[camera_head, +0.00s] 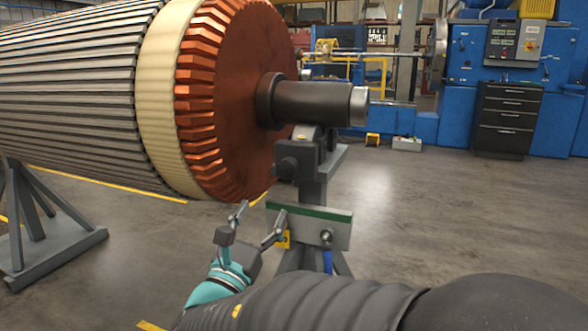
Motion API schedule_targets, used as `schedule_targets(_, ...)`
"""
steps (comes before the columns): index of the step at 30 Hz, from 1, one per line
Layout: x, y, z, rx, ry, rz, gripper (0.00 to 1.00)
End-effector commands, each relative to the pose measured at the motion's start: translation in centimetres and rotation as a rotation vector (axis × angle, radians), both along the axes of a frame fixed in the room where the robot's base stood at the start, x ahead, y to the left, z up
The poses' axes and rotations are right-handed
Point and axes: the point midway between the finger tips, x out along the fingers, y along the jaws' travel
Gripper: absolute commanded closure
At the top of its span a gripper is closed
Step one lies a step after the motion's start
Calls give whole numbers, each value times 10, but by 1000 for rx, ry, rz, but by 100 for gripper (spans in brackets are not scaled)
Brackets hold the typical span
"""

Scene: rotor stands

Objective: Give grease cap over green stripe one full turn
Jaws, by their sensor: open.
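A pale plate (343,232) is mounted on the rotor stand (313,185), with a green stripe (312,212) along its upper part. A small round metal cap (327,238) sits on the plate below the green stripe, just above a blue strip (328,262). I see no cap directly above the green stripe. My gripper (260,220) is open and empty at the left end of the plate, left of the round cap and apart from it. Its fingers point up and right. The gripper hides part of the plate's lower left, near a yellow tag (286,240).
The large rotor (90,90) with copper-coloured end (245,90) lies above and left; its shaft (315,103) rests on the stand. Another stand (45,240) is at left. Blue machinery (465,70) and a dark drawer cabinet (503,120) stand behind. Floor at right is clear.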

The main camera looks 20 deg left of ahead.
Motion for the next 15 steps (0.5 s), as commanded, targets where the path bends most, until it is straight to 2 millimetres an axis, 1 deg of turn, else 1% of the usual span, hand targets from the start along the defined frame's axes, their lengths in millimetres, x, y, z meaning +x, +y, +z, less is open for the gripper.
schedule_targets(3,0,0,0,-63,5,-27,28)
schedule_targets(8,9,-1,4,-80,7,-36,28)
schedule_targets(11,21,-3,10,-78,7,-37,28)
schedule_targets(15,45,-5,20,-77,7,-38,28)
